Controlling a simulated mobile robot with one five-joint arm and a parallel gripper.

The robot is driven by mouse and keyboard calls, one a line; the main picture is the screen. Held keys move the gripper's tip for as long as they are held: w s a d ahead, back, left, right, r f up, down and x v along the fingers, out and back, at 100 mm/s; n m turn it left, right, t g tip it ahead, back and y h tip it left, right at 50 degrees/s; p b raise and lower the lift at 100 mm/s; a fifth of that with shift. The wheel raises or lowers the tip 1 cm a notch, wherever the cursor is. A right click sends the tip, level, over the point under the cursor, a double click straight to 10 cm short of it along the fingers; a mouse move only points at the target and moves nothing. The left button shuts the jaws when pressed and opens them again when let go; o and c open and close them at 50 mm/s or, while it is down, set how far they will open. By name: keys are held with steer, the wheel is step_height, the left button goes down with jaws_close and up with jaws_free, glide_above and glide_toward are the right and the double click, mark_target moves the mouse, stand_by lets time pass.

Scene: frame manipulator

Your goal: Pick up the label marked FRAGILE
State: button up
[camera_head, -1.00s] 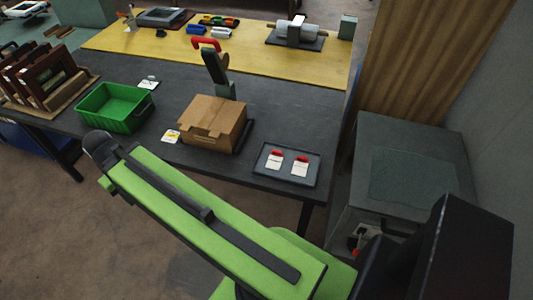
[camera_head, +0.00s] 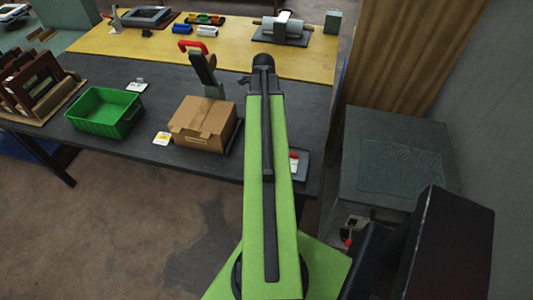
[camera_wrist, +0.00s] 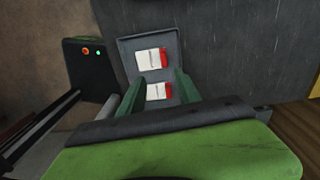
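Two white labels with red ends lie in a shallow dark tray (camera_wrist: 173,42). In the wrist view, one label (camera_wrist: 148,60) is farther up and the other label (camera_wrist: 156,93) is lower. Their print is too small to read, so I cannot tell which says FRAGILE. My gripper (camera_wrist: 160,91) is open and empty, its two green fingers apart, with the lower label showing between them. I cannot tell its height above the tray. In the head view, my arm hides most of the tray (camera_head: 304,172) and one label; the other label (camera_head: 294,164) is partly visible.
A cardboard box (camera_head: 202,123) stands left of the tray on the dark table (camera_head: 180,85). A green bin (camera_head: 104,112) and a white card with a yellow mark (camera_head: 162,139) are farther left. A grey cabinet (camera_head: 395,165) stands to the right.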

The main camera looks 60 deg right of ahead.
steer(key=shift+m, duration=0.5)
steer(key=f+b, duration=0.8)
steer(key=s+f+b, duration=0.1)
steer(key=f+b, duration=0.3)
steer(key=shift+d+f, duration=0.25)
steer(key=shift+d, duration=0.15)
step_height(320, 180, down, 5)
steer(key=b, duration=0.5)
steer(key=shift+d+f+b, duration=0.1)
steer(key=shift+d+b, duration=0.05)
steer(key=shift+b, duration=0.25)
steer(key=shift+r, duration=0.2)
jaws_close()
